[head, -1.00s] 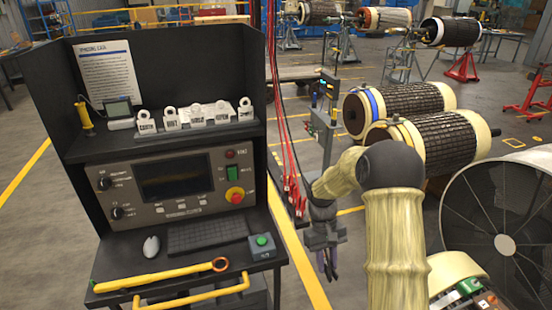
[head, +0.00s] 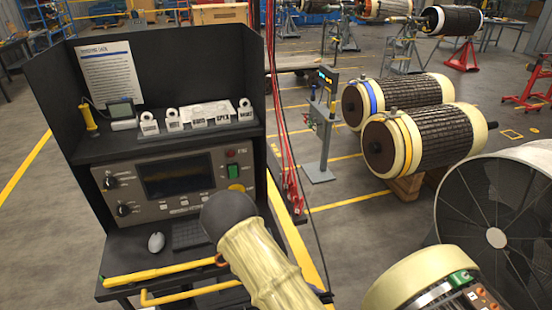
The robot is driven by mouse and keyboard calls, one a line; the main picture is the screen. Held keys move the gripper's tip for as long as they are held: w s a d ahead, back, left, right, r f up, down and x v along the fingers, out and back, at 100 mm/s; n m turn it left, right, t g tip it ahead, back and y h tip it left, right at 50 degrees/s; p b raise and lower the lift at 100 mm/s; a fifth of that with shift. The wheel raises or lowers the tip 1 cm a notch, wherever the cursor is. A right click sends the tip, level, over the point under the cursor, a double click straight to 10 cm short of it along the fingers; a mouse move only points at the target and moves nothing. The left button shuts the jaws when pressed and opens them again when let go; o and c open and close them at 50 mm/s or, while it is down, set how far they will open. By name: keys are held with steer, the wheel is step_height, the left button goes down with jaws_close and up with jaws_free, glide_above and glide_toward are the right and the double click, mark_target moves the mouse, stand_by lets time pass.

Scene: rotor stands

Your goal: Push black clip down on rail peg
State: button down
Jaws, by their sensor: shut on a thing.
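My arm (head: 262,262) reaches down and to the right in front of the console's lower right corner. My gripper is hidden behind it or below the picture, so its jaws do not show. A thin black cable (head: 310,215) hangs from above and runs down behind the end of my arm. The black clip cannot be made out. Red leads (head: 283,130) hang beside the console, with red clips (head: 291,183) at their lower ends by a dark rail-like edge. I cannot make out a bare peg there.
The black console (head: 165,190) stands at left with a mouse (head: 156,242), keyboard and yellow torque wrench (head: 160,272). A grey post (head: 322,140) stands behind the leads. Two wound rotors (head: 420,140) lie at right, near a large fan-like drum (head: 500,200).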

steer(key=shift+s+a+r+n+t+h, duration=0.1)
steer(key=shift+a+r+n+t+h, duration=0.05)
steer(key=shift+r+n+t+h, duration=0.55)
steer(key=a+r+n+t+h+p, duration=0.2)
steer(key=a+r+n+t+p, duration=0.3)
steer(key=a+r+n+t, duration=0.4)
step_height(320, 180, up, 5)
steer(key=t, duration=0.7)
steer(key=shift+w+h, duration=0.4)
